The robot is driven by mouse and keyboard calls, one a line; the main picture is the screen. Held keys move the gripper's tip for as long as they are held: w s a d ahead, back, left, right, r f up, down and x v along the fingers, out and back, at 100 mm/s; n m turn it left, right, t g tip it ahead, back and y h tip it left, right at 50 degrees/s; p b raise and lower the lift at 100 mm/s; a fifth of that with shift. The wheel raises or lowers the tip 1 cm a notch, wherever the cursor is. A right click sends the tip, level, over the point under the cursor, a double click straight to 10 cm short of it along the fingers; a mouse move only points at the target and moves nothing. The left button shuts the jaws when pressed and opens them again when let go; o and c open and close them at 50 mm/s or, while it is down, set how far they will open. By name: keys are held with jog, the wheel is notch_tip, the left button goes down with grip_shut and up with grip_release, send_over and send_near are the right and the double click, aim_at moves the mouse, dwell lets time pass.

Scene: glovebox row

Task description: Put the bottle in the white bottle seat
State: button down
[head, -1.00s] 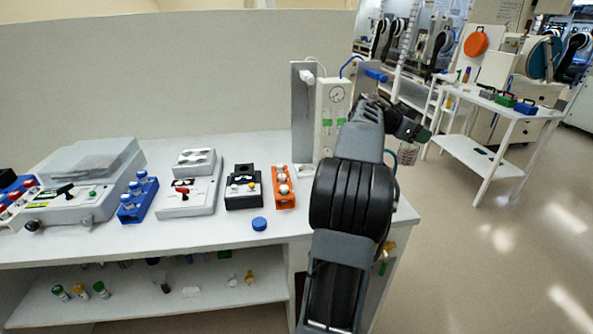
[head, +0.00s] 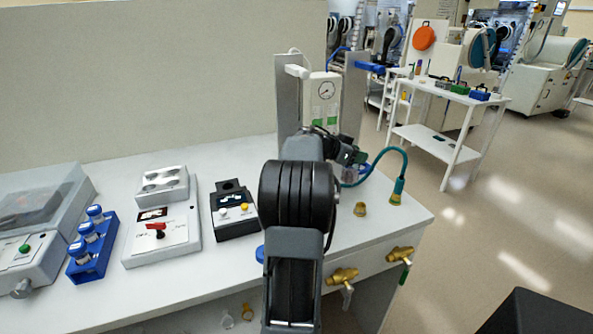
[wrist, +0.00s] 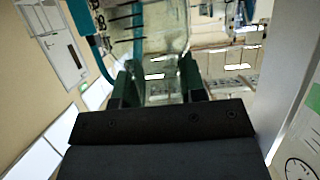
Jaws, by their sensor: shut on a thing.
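My gripper (wrist: 160,84) is shut on a clear bottle (wrist: 158,45), whose see-through body with dark marks fills the top middle of the wrist view. In the head view my gripper (head: 349,157) is behind my arm, in front of the gauge panel at the back of the bench, and the bottle is mostly hidden there. I cannot make out the white bottle seat for sure. A white fitting (head: 297,71) sticks out from the grey post left of the gauge panel, and the bench below it is covered by my arm.
A gauge panel (head: 323,100) stands between grey posts, with a blue fitting (head: 370,67) on the right. A green hose (head: 399,160) and a brass fitting (head: 360,209) are at the right. A blue vial rack (head: 92,250) and a black block (head: 233,210) stand left.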

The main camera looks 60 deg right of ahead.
jog(key=shift+w+a+f+p, duration=0.6)
jog(key=shift+w+a, duration=0.15)
jog(key=shift+w, duration=1.95)
jog(key=shift+w+a+f+p, duration=0.55)
jog(key=shift+w+a+p, duration=0.15)
jog(key=shift+w, duration=1.95)
jog(key=shift+w+a+f+p, duration=0.6)
jog(key=shift+w+a, duration=0.2)
jog(key=shift+w, duration=1.9)
jog(key=shift+f+b, duration=0.15)
jog(key=shift+b, duration=0.25)
jog(key=c, duration=0.7)
grip_release()
